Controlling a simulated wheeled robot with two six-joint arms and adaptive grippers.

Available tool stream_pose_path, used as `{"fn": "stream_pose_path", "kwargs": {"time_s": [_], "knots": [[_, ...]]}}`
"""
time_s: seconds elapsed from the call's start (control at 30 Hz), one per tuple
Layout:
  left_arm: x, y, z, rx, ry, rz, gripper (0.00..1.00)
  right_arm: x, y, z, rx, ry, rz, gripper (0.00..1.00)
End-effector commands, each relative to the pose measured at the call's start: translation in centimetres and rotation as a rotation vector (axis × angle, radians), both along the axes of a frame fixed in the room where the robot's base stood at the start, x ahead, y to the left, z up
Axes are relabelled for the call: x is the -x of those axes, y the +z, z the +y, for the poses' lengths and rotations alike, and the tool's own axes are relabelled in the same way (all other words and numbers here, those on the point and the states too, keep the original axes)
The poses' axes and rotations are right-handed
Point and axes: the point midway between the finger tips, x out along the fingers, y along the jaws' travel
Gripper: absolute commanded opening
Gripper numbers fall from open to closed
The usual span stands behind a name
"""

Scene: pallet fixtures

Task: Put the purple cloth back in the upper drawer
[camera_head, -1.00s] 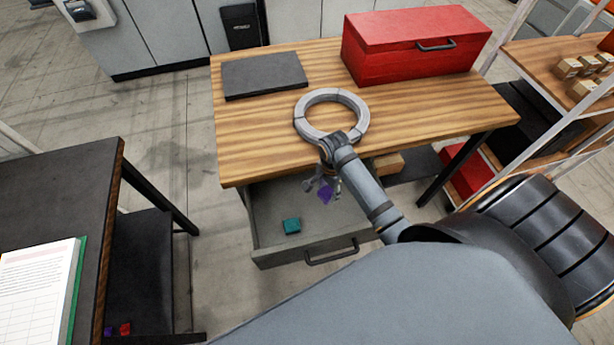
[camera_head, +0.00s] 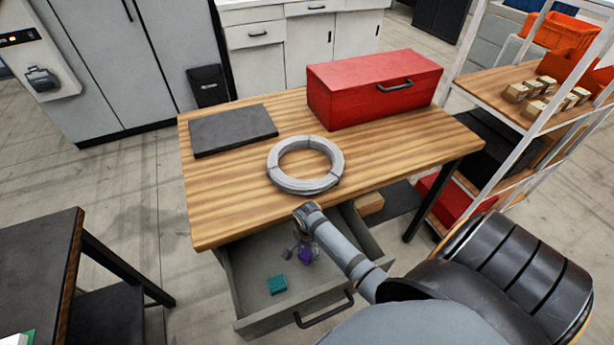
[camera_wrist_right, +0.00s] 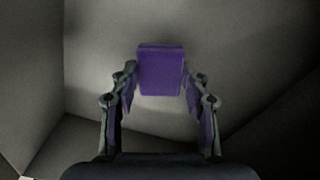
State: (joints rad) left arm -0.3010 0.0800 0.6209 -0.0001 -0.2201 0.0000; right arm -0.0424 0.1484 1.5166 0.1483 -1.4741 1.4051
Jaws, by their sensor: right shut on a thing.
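The purple cloth (camera_head: 305,256) is small and folded. My right gripper (camera_head: 302,250) is shut on it, inside the open upper drawer (camera_head: 246,291) under the wooden table. In the right wrist view the cloth (camera_wrist_right: 160,70) sits between the fingers (camera_wrist_right: 160,100), with purple also along both fingers and grey drawer walls around. I cannot tell whether the cloth touches the drawer floor. A teal folded cloth (camera_head: 277,285) lies in the drawer, left of and nearer than the gripper. My left gripper is not in view.
The wooden table (camera_head: 225,205) above the drawer bears a coil of grey cable (camera_head: 275,178), a dark flat pad (camera_head: 232,128) and a red toolbox (camera_head: 372,92). A dark table (camera_head: 35,250) stands at the left. A shelf rack (camera_head: 500,85) stands at the right.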

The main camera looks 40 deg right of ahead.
Motion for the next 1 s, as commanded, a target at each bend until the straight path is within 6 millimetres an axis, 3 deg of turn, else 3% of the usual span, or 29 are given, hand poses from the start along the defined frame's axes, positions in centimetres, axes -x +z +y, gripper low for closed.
{"fn": "stream_pose_path", "kwargs": {"time_s": [0.17, 0.53, 0.57, 0.7, 1.0], "knots": [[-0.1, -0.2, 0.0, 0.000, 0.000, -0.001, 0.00, 0.0, -2.7, 0.0, -0.001, -0.001, 0.001, 0.21], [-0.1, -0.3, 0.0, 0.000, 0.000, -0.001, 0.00, 0.0, -3.2, 0.0, 0.000, -0.001, 0.001, 0.21], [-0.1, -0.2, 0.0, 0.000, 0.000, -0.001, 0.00, 0.0, -3.2, 0.0, 0.000, -0.001, 0.000, 0.49], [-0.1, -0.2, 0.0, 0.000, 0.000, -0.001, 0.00, 0.0, -3.2, 0.0, 0.000, -0.001, 0.000, 0.68], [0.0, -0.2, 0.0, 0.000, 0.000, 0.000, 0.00, 0.0, -3.1, 0.0, 0.000, 0.000, 0.000, 0.69]]}}
